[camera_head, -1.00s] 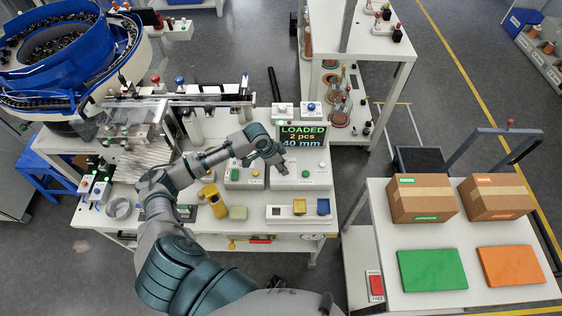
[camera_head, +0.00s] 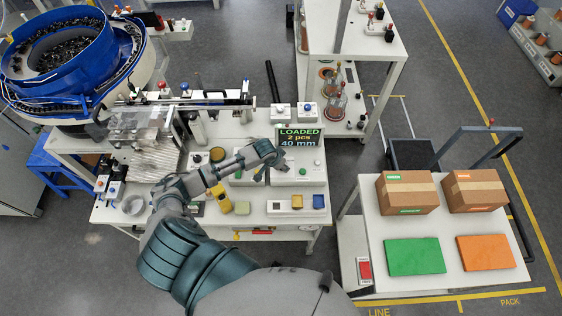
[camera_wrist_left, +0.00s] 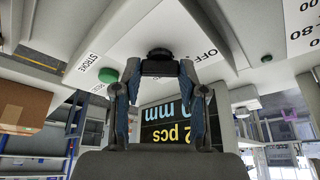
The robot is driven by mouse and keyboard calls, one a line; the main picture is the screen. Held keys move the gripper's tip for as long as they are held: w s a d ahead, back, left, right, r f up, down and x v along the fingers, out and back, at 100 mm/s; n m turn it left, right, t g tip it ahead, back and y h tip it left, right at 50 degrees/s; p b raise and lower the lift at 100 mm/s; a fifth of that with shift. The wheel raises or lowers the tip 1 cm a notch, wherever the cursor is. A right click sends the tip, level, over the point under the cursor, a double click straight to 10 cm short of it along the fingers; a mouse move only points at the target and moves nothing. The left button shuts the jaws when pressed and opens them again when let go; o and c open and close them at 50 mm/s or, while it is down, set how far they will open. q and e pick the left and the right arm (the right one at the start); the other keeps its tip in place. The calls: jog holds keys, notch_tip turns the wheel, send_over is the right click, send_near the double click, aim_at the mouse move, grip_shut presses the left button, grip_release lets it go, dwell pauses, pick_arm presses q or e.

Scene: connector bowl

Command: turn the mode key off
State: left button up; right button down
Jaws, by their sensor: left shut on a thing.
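The mode key is a small black knob (camera_wrist_left: 160,54) on a pale control box, with the word OFF beside it in the left wrist view. My left gripper (camera_wrist_left: 160,69) has a finger on each side of the knob and is shut on it. In the head view my left gripper (camera_head: 274,162) is over the control boxes, just below the display (camera_head: 300,137), which reads LOADED, 2 pcs, 40 mm. The arm hides the key there. The key's exact angle is hard to tell. My right gripper is not in view.
A green button (camera_wrist_left: 108,75) sits beside the key, near a STROKE label. A blue bowl feeder (camera_head: 62,85) stands at left. Cartons (camera_head: 407,192) stand on the right table.

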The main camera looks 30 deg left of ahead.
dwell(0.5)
pick_arm(q)
jog(key=o, duration=1.1)
jog(key=shift+o, duration=0.2)
jog(key=shift+a, duration=0.1)
jog(key=shift+s+r, duration=0.1)
jog(key=shift+r, duration=0.2)
jog(key=v, duration=1.1)
jog(key=shift+s, duration=0.15)
